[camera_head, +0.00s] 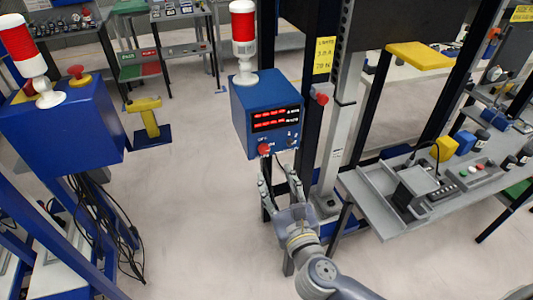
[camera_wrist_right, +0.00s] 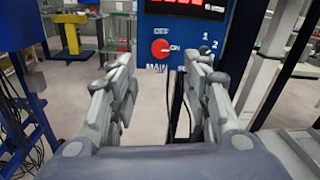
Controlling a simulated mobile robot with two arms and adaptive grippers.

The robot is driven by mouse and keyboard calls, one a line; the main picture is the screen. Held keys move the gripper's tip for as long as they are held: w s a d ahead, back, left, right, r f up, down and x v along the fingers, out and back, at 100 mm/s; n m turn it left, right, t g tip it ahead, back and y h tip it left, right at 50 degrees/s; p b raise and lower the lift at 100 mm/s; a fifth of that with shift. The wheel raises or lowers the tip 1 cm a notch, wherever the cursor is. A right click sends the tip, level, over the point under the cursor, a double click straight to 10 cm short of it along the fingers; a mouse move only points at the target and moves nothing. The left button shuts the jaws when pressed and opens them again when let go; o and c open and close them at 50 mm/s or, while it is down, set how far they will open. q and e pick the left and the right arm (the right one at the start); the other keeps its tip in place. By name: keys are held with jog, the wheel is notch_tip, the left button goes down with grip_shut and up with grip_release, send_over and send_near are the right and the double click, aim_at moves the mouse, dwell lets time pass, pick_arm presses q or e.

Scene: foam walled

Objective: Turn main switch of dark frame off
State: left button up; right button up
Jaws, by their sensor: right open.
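The main switch is a red round knob (camera_head: 264,148) low on the front of a blue control box (camera_head: 254,120), which is mounted by a dark upright frame post (camera_head: 309,125). In the right wrist view the red knob (camera_wrist_right: 160,48) sits above the word MAIN, with OFF above it and ON to its right; its mark appears to point toward ON. My right gripper (camera_head: 279,178) is open and empty, just below and in front of the box, apart from the knob. In the wrist view its fingers (camera_wrist_right: 158,78) stand on either side, below the knob. My left gripper is not in view.
A red-and-white beacon (camera_head: 244,40) stands on the box. A red button (camera_head: 320,98) sits on the post to the right. A grey workbench (camera_head: 385,215) with devices is at right. Another blue box (camera_head: 62,125) with hanging cables is at left. The floor between is clear.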

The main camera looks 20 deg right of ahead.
aim_at(264, 151)
jog(key=w+p, duration=0.1)
jog(key=w, duration=0.7)
jog(key=shift+w+d, duration=0.1)
jog(key=shift+w, duration=0.7)
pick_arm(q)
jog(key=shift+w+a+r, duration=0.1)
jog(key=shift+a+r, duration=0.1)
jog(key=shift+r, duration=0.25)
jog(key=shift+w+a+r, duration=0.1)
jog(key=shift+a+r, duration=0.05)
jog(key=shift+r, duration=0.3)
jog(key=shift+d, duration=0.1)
pick_arm(e)
jog(key=shift+c, duration=0.5)
grip_shut()
